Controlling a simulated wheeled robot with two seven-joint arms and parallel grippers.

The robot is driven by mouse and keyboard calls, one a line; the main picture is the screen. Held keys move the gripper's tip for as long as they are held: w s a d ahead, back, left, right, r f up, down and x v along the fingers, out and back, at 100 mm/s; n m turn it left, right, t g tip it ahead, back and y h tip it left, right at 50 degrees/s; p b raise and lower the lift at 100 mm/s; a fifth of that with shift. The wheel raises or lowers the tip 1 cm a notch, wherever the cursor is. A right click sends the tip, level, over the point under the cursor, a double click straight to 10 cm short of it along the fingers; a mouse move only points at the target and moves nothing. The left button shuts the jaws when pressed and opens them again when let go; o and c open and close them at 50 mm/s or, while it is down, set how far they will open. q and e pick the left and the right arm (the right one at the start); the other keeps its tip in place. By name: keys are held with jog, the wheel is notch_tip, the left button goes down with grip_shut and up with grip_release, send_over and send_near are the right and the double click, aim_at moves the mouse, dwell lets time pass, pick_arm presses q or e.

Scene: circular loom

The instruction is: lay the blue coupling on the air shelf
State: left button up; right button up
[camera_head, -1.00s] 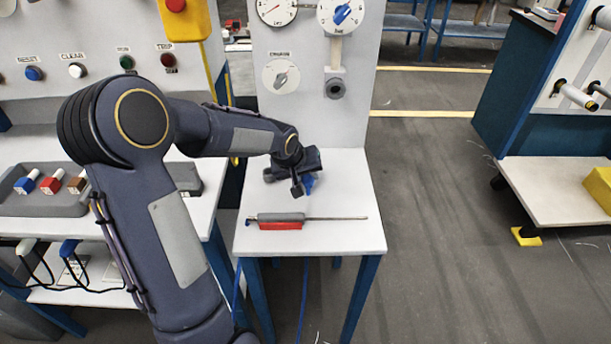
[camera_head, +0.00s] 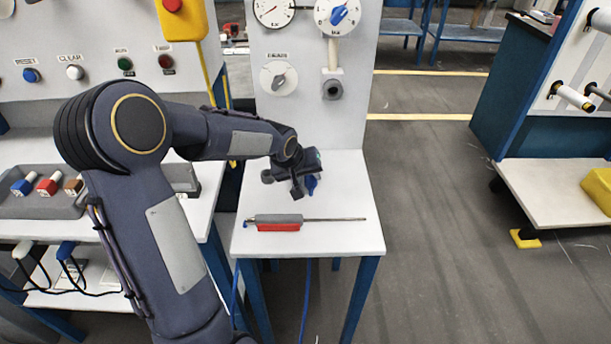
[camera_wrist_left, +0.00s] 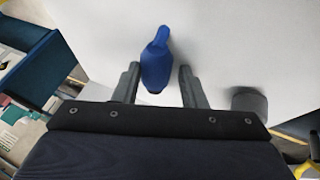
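In the left wrist view the coupling (camera_wrist_left: 156,62) stands between my two dark fingers, with a gap on each side. The left gripper is open there. The coupling's narrow end points away from the gripper. I cannot tell whether the coupling rests on the shelf, as the gripper partly hides it in the head view. My right gripper is not in view.
A grey and red tool (camera_head: 278,222) with a long thin rod lies across the shelf in front of the gripper. A grey tray (camera_head: 48,204) stands left.

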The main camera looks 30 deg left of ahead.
pick_arm(q)
jog(key=shift+s+a+f+g, duration=0.15)
jog(key=shift+s+f, duration=0.15)
jog(key=shift+f, duration=0.25)
jog(key=shift+s+f+g, duration=0.15)
jog(key=shift+s+f, duration=0.15)
jog(key=shift+f, duration=0.25)
jog(key=shift+r, duration=0.35)
jog(key=v, duration=0.4)
jog(key=w+v, duration=0.1)
jog(key=v, duration=0.2)
jog(key=shift+r+p, duration=0.3)
jog(key=shift+p, duration=0.1)
jog(key=shift+s+r, duration=0.3)
jog(key=shift+r, duration=0.35)
jog(key=s+d+r+m+h+p, duration=0.1)
jog(key=s+d+r+p, duration=0.1)
jog(key=s, duration=0.5)
jog(key=s+d+r+m+h+p, duration=0.1)
jog(key=s+d+r+m+p, duration=0.1)
jog(key=s+d, duration=0.3)
jog(key=s+d+r+m+h+p, duration=0.1)
jog(key=s+d+r+p, duration=0.3)
jog(key=s, duration=0.7)
jog(key=shift+s+d+r+m, duration=0.15)
jog(key=shift+s+r+m, duration=0.15)
jog(key=shift+m, duration=0.4)
